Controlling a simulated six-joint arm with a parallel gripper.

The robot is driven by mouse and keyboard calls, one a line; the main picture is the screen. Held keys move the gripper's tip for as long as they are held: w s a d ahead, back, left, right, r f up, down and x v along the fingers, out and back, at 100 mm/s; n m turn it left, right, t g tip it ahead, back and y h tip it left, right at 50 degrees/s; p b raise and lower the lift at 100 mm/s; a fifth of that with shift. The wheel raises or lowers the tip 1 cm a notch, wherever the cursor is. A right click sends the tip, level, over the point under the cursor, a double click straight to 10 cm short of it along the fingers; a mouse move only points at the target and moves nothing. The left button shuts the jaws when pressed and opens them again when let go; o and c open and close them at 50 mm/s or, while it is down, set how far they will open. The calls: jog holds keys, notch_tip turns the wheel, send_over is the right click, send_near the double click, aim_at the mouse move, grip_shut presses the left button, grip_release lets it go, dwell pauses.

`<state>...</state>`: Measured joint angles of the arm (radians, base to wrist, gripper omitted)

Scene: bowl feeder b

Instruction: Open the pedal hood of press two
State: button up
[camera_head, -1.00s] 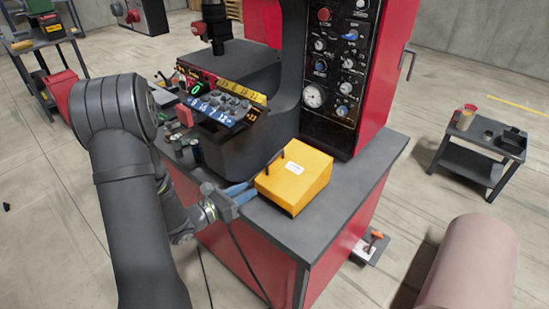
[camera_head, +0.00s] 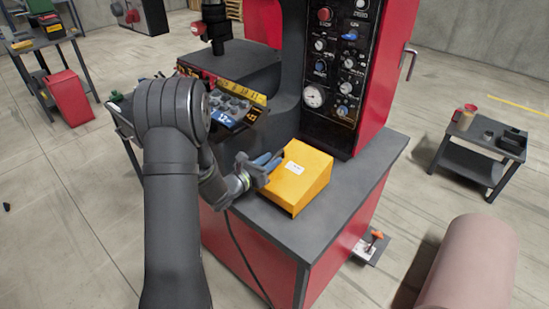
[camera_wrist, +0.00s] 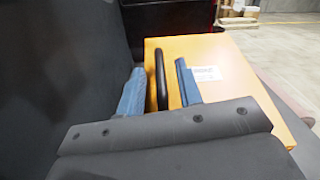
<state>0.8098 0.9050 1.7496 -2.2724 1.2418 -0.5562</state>
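The yellow hood (camera_head: 298,178), a wedge-shaped box with a small white label, sits shut on the dark top of the red press base. Its black bar handle (camera_wrist: 161,75) stands between my two blue fingers in the wrist view. My gripper (camera_head: 267,160) is at the left side of the hood. In the wrist view my gripper (camera_wrist: 159,63) is open, one finger on each side of the handle with a gap on both sides. In the head view the handle is hidden by my gripper.
The press column with its control panel (camera_head: 328,70) rises behind the hood. A button console (camera_head: 236,105) stands to the left, partly behind my arm. A pedal with an orange part (camera_head: 375,238) lies on the floor at right. A small table (camera_head: 485,140) stands farther right.

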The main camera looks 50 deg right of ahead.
jog(key=shift+d, duration=1.25)
grip_shut()
jog(key=shift+s, duration=0.1)
